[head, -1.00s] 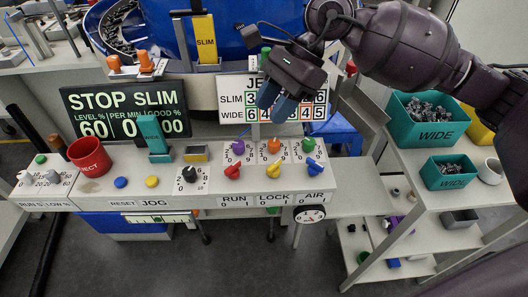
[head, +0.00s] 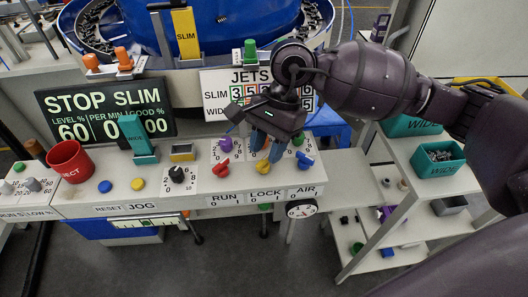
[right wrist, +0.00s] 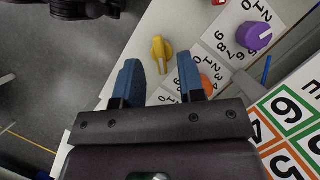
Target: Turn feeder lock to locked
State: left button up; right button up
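The feeder lock is a yellow lever knob (head: 262,168) above the LOCK 0 1 label (head: 265,197) on the white panel. Its handle looks slanted, lower end toward the left; its exact setting is hard to read. My right gripper (head: 262,142) is open and empty, pointing down just above and behind the knob. In the right wrist view, the yellow knob (right wrist: 161,53) appears between the two blue fingertips (right wrist: 160,64), with no clear contact. My left gripper is out of view.
A red knob (head: 222,169) sits left of the lock and a blue knob (head: 304,160) right of it. The purple dial (head: 226,145) and green dial (head: 298,141) stand close behind. A red cup (head: 70,161) stands at the panel's left.

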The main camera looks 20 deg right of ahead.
jog(key=shift+s+a+f, duration=0.1)
jog(key=shift+a+f, duration=0.05)
jog(key=shift+f, duration=0.4)
jog(key=shift+s+a+f, duration=0.1)
jog(key=shift+a+f, duration=0.05)
jog(key=shift+f, duration=0.15)
grip_shut()
